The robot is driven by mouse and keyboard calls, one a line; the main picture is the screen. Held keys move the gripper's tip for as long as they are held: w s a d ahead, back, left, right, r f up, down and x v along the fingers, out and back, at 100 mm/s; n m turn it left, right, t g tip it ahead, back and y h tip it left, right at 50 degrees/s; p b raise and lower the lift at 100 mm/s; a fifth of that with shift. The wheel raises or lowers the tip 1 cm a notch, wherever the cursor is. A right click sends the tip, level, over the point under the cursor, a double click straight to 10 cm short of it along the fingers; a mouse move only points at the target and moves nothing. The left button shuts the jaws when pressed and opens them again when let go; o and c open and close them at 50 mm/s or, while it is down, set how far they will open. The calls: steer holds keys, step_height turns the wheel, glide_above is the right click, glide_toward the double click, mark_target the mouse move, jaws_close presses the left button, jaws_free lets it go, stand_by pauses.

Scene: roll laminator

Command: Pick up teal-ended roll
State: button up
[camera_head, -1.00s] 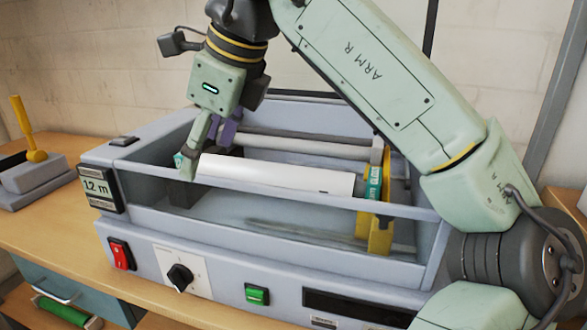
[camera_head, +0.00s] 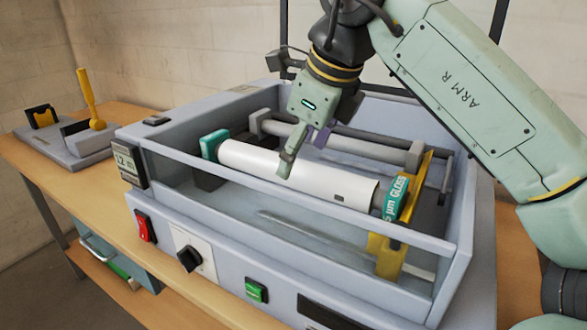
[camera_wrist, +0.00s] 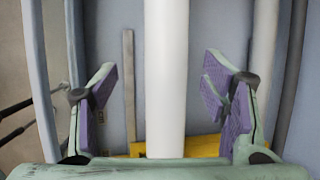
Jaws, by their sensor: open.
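The teal-ended roll (camera_head: 285,172) is a white cylinder lying in the open bay of the grey laminator (camera_head: 215,255). It has a teal cap at its left end and a teal label cap marked "GLOSS" at its right end. My gripper (camera_head: 302,158) is open over the middle of the roll, fingers pointing down. In the wrist view, the roll (camera_wrist: 166,75) runs between the two purple-padded fingers of my gripper (camera_wrist: 163,98), with a gap on each side. I cannot tell how far down the fingers reach around it.
Grey rollers (camera_head: 335,137) lie behind the roll. A yellow bracket (camera_head: 388,257) stands at its right end. The laminator's front rail (camera_head: 290,192) runs in front. A stand with a yellow lever (camera_head: 86,95) sits on the wooden table (camera_head: 115,180) at left.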

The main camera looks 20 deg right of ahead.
mark_target(298, 162)
steer(key=shift+w+d+p+x, duration=0.15)
steer(key=shift+p+x, duration=0.45)
steer(key=shift+x, duration=0.9)
steer(key=shift+w+d+p+x, duration=0.15)
steer(key=shift+p+x, duration=0.4)
steer(key=shift+x, duration=0.95)
steer(key=shift+c, duration=0.5)
steer(key=shift+d, duration=0.1)
jaws_close()
steer(key=shift+r, duration=0.15)
